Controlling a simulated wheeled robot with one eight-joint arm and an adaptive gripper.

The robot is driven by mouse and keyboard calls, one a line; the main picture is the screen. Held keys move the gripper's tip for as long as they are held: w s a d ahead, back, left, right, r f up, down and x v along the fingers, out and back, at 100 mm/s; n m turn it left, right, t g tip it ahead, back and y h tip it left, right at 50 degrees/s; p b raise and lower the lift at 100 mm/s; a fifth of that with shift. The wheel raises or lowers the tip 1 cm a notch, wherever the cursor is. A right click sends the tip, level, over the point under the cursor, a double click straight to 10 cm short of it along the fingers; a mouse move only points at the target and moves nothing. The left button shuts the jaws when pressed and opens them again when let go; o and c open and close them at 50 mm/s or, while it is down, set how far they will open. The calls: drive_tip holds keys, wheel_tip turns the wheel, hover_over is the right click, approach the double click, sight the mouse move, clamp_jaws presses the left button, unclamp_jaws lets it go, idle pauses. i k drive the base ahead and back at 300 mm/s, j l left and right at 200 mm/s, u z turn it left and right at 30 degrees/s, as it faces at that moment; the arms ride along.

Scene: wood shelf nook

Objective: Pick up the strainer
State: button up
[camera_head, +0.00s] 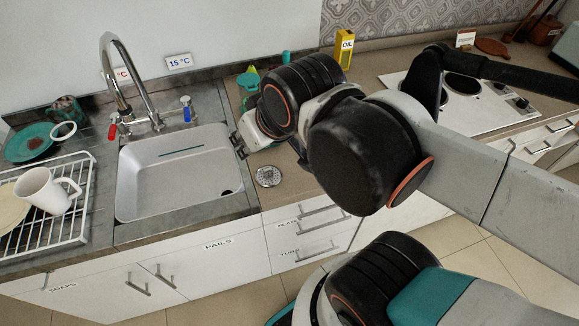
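A small round metal piece with a patterned top, which looks like the strainer (268,176), lies on the brown counter just right of the sink. My gripper (238,146) is above the sink's right edge, up and left of the strainer and apart from it. Its fingers are small and dark here, and my own arm covers part of the wrist behind them. I cannot tell whether the fingers are open or shut. I see nothing held between them.
The sink (150,190) is empty, with a dark drain hole. A dish rack (84,195) with a white mug (46,190) stands left. Green bottles (248,84) stand behind my gripper; a yellow oil box (344,50) and a stove (470,112) are farther right.

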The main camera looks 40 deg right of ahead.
sight(267, 176)
drive_tip(key=j+z, duration=0.1)
drive_tip(key=z, duration=0.3)
drive_tip(key=j+z, duration=0.1)
drive_tip(key=z, duration=0.35)
drive_tip(key=k+z, duration=0.15)
drive_tip(key=z, duration=0.25)
drive_tip(key=j+z, duration=0.1)
drive_tip(key=z, duration=0.3)
drive_tip(key=k+z, duration=0.1)
drive_tip(key=z, duration=0.35)
drive_tip(key=k+z, duration=0.15)
drive_tip(key=k, duration=0.8)
